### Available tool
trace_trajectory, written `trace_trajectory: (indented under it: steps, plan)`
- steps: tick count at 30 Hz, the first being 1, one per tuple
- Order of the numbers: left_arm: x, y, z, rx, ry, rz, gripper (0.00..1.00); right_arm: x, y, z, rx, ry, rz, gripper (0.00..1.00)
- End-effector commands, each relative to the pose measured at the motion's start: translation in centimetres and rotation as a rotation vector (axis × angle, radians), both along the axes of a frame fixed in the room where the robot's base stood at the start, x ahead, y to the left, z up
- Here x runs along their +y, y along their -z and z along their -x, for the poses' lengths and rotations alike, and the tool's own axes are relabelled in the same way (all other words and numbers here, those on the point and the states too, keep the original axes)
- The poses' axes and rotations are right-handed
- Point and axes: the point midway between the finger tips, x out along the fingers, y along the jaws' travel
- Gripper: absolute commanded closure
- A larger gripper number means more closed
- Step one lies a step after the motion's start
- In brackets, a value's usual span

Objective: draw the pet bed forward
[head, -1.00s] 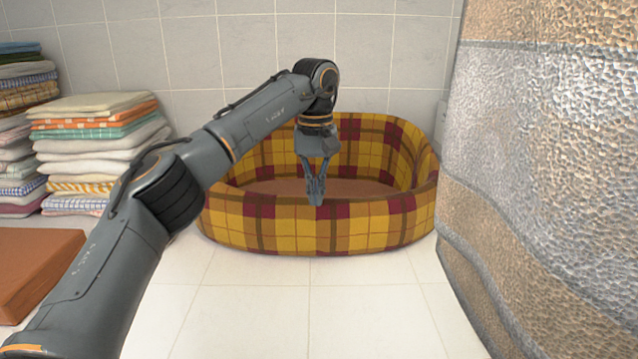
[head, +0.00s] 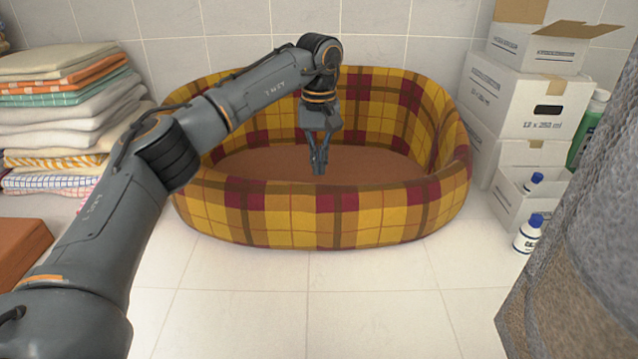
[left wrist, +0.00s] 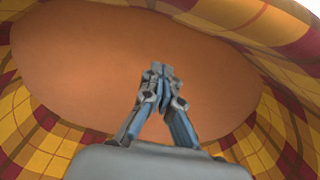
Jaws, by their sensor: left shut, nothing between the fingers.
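The pet bed (head: 350,218) is a yellow, brown and dark red plaid oval with a high back wall and a lower front wall. It stands on the tiled floor near the back wall in the head view. My left gripper (head: 319,168) points down over the bed's brown cushion, just behind the front wall in the picture. It is shut and empty. The left wrist view shows the closed fingertips (left wrist: 162,78) over the plain cushion (left wrist: 215,85), with plaid walls around it. I cannot tell whether the fingers touch the front wall. My right gripper is not in view.
Stacks of folded towels (head: 65,115) and a brown block (head: 20,250) stand at left. White boxes (head: 535,100), a green bottle (head: 588,130) and small white bottles (head: 528,235) stand at right. A grey-brown textured surface (head: 580,260) fills the right foreground. Floor before the bed is clear.

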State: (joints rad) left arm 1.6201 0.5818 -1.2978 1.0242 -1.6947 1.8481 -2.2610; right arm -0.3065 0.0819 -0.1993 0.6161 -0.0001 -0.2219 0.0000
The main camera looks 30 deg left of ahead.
Motion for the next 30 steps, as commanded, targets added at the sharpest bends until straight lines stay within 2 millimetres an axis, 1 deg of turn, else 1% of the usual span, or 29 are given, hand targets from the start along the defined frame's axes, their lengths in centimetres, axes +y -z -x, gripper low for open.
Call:
trace_trajectory:
  steps: [1,5,7,12,16,21,30]
  plan:
    - [0.0,1.1,0.1,0.005,0.000,-0.001,1.00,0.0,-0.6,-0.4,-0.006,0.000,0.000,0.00]
    - [0.0,3.9,0.1,0.006,0.000,-0.001,1.00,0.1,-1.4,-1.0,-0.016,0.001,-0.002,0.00]
    - [-0.4,3.6,0.8,0.000,0.003,0.001,1.00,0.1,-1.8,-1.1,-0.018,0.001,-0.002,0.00]
    - [-1.1,3.7,2.5,0.001,0.002,0.000,1.00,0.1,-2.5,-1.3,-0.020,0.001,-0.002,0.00]
    - [-1.6,3.7,3.2,0.000,0.002,0.001,1.00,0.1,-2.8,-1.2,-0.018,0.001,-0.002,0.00]
    - [-1.7,3.8,3.6,0.000,0.000,0.001,1.00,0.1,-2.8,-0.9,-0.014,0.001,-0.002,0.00]
    - [-1.8,3.8,3.6,0.000,0.000,0.001,1.00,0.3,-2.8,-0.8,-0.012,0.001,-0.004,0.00]
